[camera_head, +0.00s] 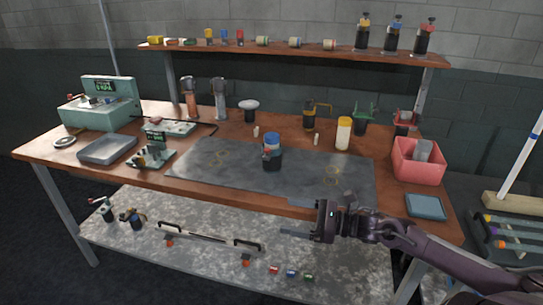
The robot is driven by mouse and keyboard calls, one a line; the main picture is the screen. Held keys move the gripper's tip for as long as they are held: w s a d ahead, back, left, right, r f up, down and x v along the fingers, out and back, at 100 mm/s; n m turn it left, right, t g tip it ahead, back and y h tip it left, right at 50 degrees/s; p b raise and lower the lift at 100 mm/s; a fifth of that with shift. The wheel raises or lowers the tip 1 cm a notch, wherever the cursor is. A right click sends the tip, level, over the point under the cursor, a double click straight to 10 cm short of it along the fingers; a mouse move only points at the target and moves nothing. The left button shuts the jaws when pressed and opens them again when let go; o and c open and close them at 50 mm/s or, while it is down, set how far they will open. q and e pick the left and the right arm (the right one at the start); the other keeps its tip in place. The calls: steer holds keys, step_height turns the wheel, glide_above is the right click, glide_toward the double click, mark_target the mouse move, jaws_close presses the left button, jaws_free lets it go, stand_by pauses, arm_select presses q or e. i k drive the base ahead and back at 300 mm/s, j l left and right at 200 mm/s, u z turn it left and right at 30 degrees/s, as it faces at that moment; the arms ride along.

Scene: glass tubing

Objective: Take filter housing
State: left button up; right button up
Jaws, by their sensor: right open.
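A dark cylinder with a blue top (272,152), which may be the filter housing, stands upright on the dark grey mat (205,172) in the middle of the bench. Small details on it are too small to tell. My right gripper (290,233) is open and empty, in front of the bench's front edge. It is below and slightly right of the blue-topped cylinder in the picture, apart from it. My left gripper is not in view.
The bench holds a green gauge unit (100,112), a grey tray (107,150), a white bottle with a yellow cap (343,134) and a red bin (418,166). A raised shelf (290,50) with small parts spans the back. A lower shelf (190,265) holds more parts.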

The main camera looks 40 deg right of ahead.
mark_target(272, 164)
steer(key=i+l, duration=0.7)
steer(key=l, duration=0.1)
